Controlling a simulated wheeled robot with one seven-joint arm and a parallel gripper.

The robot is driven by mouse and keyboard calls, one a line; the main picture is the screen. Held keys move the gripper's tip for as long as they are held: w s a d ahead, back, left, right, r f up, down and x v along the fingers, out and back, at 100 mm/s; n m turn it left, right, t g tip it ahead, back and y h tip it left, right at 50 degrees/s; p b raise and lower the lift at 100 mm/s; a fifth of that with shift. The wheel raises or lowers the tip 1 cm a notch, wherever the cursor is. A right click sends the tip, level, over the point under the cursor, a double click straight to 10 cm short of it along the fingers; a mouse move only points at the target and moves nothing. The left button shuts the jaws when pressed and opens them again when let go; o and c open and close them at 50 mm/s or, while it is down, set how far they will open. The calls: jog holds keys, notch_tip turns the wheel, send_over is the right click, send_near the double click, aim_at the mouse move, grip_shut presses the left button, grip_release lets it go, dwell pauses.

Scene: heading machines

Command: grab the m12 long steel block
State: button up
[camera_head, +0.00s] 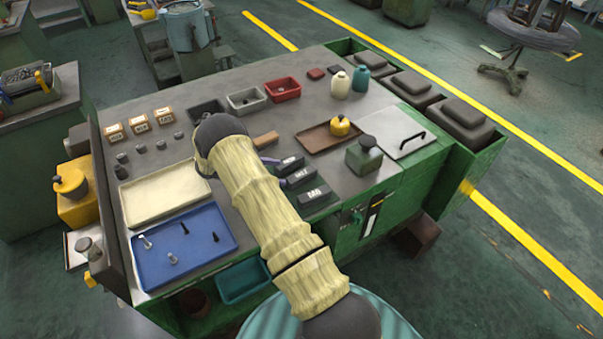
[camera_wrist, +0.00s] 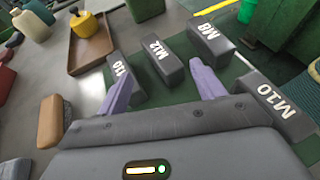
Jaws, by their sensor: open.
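The M12 steel block (camera_wrist: 158,60) is a dark grey bar with white lettering. In the wrist view it lies ahead of my gripper (camera_wrist: 163,82), roughly in line with the gap between the purple fingers. My gripper is open and holds nothing; I cannot tell how high its fingertips are. In the head view the M12 block (camera_head: 300,177) is the middle of three dark blocks, right of my forearm. My forearm hides most of the gripper there; bits of purple finger show beside the blocks.
A block marked 110 (camera_wrist: 122,78) is close by the left finger. An M8 block (camera_wrist: 208,42) lies beyond the right finger, and an M10 block (camera_wrist: 275,105) lies right of it. A brown tray (camera_head: 312,140) stands behind.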

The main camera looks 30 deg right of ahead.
aim_at(298, 176)
jog(key=shift+x, duration=1)
jog(key=shift+s+d+p, duration=0.2)
jog(key=shift+d+p, duration=0.3)
jog(key=shift+p, duration=0.25)
jog(key=p+x, duration=0.2)
jog(key=x, duration=0.2)
jog(key=shift+p, duration=0.4)
jog(key=shift+s+f, duration=0.15)
jog(key=shift+f, duration=0.05)
jog(key=shift+s+f, duration=0.1)
jog(key=c, duration=1.1)
jog(key=shift+a, duration=0.1)
grip_shut()
